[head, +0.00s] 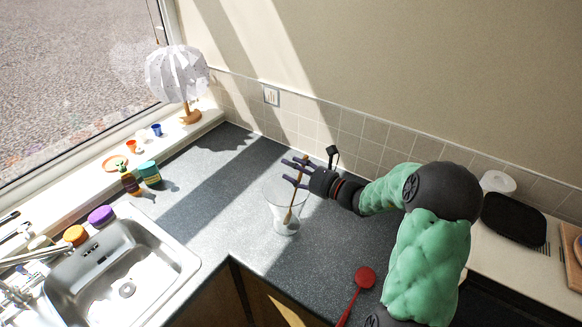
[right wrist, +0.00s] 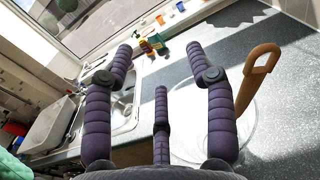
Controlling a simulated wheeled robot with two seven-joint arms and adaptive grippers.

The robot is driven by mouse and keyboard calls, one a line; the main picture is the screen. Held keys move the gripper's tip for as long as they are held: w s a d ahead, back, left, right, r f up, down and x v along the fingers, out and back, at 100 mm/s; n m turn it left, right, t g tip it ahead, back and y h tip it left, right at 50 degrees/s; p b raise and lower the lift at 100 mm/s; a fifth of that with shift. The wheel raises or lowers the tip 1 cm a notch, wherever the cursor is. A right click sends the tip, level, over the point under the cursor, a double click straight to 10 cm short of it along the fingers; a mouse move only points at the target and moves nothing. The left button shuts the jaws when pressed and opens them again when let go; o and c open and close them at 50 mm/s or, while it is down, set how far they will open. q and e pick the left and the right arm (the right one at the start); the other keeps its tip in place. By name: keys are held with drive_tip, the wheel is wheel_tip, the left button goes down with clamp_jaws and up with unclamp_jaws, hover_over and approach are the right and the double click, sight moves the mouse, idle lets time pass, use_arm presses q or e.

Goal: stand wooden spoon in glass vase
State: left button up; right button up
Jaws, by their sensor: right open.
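The clear glass vase (head: 272,205) stands upright on the grey counter. The wooden spoon (head: 291,211) stands in it, tilted, with its handle rising above the rim toward the upper right. My right gripper (head: 293,172) is at the vase's top, beside the handle, with its purple fingers spread. In the right wrist view the fingers (right wrist: 165,70) are apart and empty. There the spoon's looped handle end (right wrist: 262,57) is just outside the right-hand finger, and the vase (right wrist: 247,125) is partly hidden by the fingers. My left gripper is in neither view.
A red spoon-like utensil (head: 362,279) lies near the counter's front edge. The sink (head: 180,262) is at left, with small containers (head: 101,216) behind it. A lamp (head: 178,75) stands on the sill. The counter left of the vase is clear.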

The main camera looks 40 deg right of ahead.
drive_tip(key=v, duration=1.1)
drive_tip(key=shift+s, duration=0.1)
idle(0.7)
